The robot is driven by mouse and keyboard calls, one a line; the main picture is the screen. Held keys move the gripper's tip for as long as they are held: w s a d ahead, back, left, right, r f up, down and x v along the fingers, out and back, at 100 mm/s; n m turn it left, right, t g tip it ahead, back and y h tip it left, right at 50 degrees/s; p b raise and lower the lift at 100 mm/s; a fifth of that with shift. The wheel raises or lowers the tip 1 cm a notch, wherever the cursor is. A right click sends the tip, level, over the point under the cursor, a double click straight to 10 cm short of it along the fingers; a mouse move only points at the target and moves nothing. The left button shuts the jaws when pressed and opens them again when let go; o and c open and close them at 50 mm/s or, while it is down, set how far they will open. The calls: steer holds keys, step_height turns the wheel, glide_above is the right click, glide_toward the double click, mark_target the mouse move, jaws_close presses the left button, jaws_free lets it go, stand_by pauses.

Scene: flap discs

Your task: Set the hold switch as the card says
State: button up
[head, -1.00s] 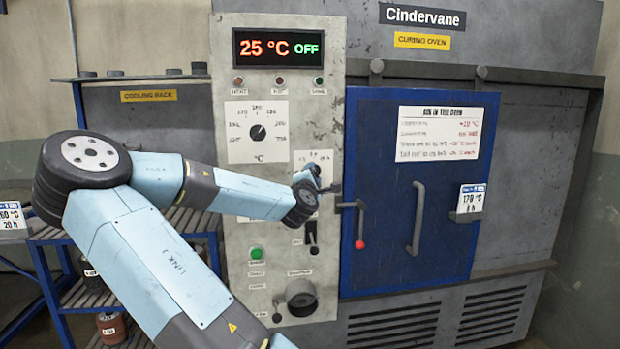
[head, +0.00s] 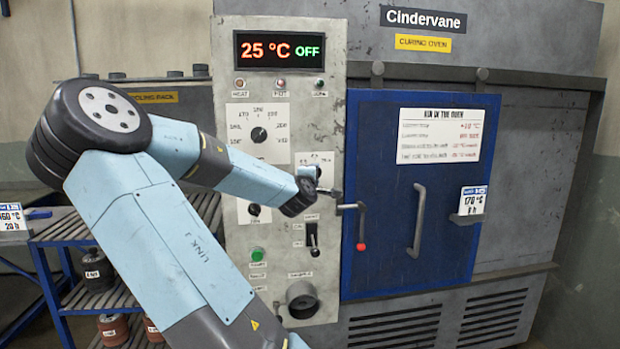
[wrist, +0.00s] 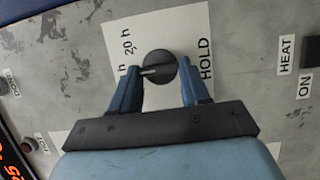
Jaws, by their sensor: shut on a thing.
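The hold switch is a round black knob (wrist: 158,67) on a white plate marked HOLD in the wrist view. Its pale pointer line points left in that view, toward a label ending in "h" whose number is hidden. In the head view my arm covers much of the hold plate (head: 322,160). A card (head: 473,200) on the oven door reads 170 °C, with an hour figure too small to be sure of.
The blue door (head: 385,180) has a red-tipped latch lever (head: 361,228) just right of my gripper. The temperature dial (head: 259,134) is above left, the heat switch (head: 313,240) below. The display (head: 278,50) reads 25 °C OFF. Another card (head: 12,217) stands at far left.

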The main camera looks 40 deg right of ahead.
steer(key=shift+s+f, duration=0.1)
steer(key=shift+s, duration=0.05)
steer(key=o, duration=1.1)
steer(key=shift+c, duration=0.2)
steer(key=v, duration=1.3)
steer(key=shift+a, duration=0.3)
steer(key=shift+s+f, duration=0.1)
steer(key=shift+s, duration=0.05)
